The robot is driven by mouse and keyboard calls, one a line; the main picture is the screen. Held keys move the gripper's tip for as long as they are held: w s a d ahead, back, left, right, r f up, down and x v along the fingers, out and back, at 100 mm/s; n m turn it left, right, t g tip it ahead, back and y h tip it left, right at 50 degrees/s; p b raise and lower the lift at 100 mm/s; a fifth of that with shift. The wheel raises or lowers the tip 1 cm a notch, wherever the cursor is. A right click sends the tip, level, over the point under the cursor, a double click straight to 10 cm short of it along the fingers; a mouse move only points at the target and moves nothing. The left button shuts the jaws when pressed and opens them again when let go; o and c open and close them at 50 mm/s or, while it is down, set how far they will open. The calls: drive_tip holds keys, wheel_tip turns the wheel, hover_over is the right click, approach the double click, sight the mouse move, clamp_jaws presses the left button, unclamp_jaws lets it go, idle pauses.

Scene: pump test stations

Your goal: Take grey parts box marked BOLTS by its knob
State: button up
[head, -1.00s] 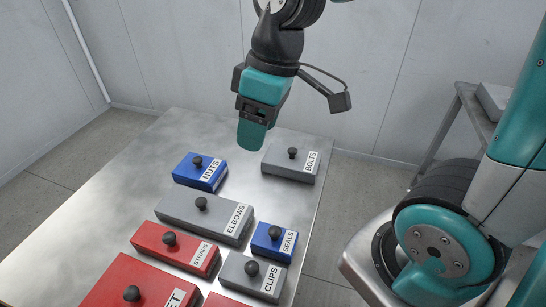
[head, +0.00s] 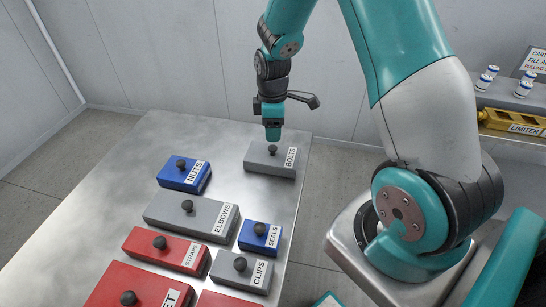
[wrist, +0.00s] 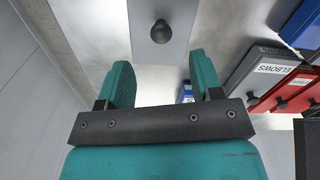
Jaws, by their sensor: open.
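The grey parts box marked BOLTS (head: 262,168) lies flat at the far right corner of the metal table, with a round black knob (head: 272,150) on top. My gripper (head: 272,136) is just above this knob in the head view, pointing down. In the wrist view my gripper (wrist: 160,76) is open, its two teal fingers spread and empty. The grey box (wrist: 178,48) and its black knob (wrist: 160,31) show ahead of the fingertips there, between their lines. The knob is not between the fingers in that view. The BOLTS label is out of sight there.
Blue NUTS (head: 170,178), grey ELBOWS (head: 170,212), blue SEALS (head: 250,240), red STRAPS (head: 145,248) and grey CLIPS (head: 228,272) boxes share the table (head: 100,215). The table's left part is bare. A shelf with a yellow LIMITER tray (head: 500,120) stands at right.

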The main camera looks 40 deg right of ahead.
sight(273, 147)
drive_tip(key=shift+f+p, duration=0.75)
drive_tip(key=shift+f, duration=2.45)
drive_tip(key=shift+c, duration=0.2)
clamp_jaws()
